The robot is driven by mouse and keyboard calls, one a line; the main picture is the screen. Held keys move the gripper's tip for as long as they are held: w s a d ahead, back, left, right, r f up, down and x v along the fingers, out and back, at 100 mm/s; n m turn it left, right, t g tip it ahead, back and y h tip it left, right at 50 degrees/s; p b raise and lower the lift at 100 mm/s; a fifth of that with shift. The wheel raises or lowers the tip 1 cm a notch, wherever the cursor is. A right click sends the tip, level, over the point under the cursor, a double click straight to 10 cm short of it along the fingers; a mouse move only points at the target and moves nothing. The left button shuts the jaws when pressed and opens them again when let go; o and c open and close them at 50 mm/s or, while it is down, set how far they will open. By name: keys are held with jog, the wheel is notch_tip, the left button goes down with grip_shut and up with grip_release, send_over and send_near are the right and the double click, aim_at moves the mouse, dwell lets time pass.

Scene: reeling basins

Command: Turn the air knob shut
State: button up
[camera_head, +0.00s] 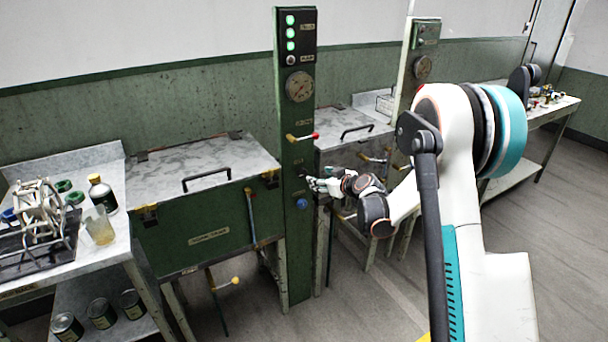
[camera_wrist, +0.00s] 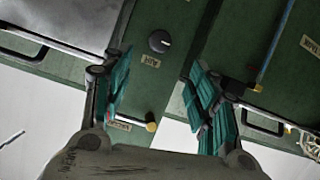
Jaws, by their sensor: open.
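The air knob (camera_wrist: 160,41) is a round black knob with a pale pointer mark, on the green post (camera_head: 296,232). In the wrist view it sits beyond my fingertips, roughly between them, with a small label (camera_wrist: 150,61) beside it. My gripper (camera_wrist: 160,64) is open, its two teal-padded fingers apart with nothing between them. In the head view my gripper (camera_head: 318,184) is at the post's right edge, near the label. The knob cannot be made out clearly there, as my gripper is in front. Whether the fingers touch the post cannot be told.
Green basins with metal lids (camera_head: 200,165) flank the post. A cluttered bench (camera_head: 118,222) stands left.

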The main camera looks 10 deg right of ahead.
aim_at(303, 174)
jog(key=b+x, duration=0.4)
jog(key=x, duration=1)
jog(key=shift+s, duration=0.1)
jog(key=c, duration=1.1)
